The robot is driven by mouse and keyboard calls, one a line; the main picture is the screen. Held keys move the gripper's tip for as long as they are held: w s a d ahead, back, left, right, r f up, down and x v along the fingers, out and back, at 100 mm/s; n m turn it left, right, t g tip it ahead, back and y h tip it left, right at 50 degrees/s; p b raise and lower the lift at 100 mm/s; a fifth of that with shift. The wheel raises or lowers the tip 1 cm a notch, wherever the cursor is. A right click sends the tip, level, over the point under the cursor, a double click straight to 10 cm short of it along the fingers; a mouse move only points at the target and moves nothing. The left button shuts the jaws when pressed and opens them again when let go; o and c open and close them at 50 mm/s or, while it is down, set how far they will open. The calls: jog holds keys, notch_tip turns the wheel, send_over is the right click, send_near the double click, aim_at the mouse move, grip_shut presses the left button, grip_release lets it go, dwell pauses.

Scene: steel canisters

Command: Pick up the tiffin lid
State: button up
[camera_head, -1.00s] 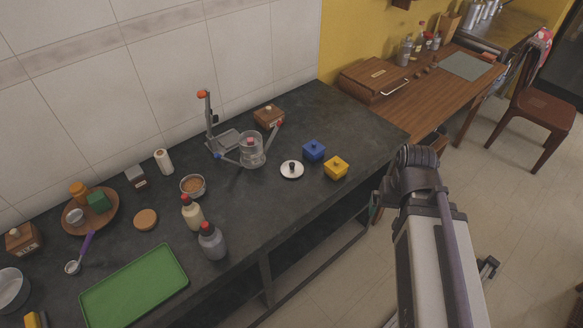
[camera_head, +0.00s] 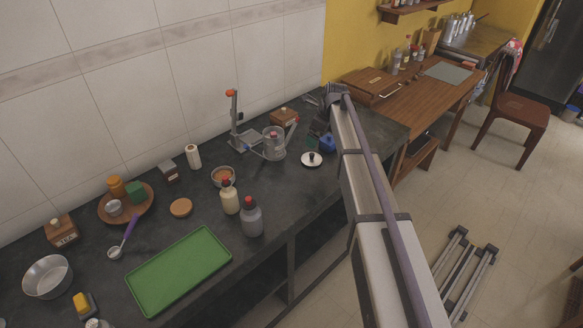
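The round steel lid (camera_head: 312,161) with a dark knob, which I take to be the tiffin lid, lies flat on the dark counter. My arm reaches in from the lower right, and my gripper (camera_head: 318,127) is a small dark shape at its far end. In the picture it shows just above the lid, beside a blue lidded box (camera_head: 328,142). The lid appears clear of it. The fingers are too small and dark to tell whether they are open or shut. The yellow box is hidden behind my arm.
A clear glass jar (camera_head: 274,143) and a grey stand (camera_head: 238,125) are left of the lid. Two red-capped bottles (camera_head: 251,217) stand nearer, with a green tray (camera_head: 180,270) at the front. A wooden box (camera_head: 284,117) sits behind. Counter in front of the lid is clear.

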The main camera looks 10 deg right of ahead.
aim_at(312, 154)
jog(key=shift+m, duration=0.3)
jog(key=b+x, duration=0.7)
jog(key=d+b+x, duration=0.1)
jog(key=b+x, duration=0.3)
jog(key=shift+w+f, duration=0.1)
jog(key=shift+f, duration=0.15)
jog(key=shift+r, duration=0.25)
jog(key=c, duration=0.7)
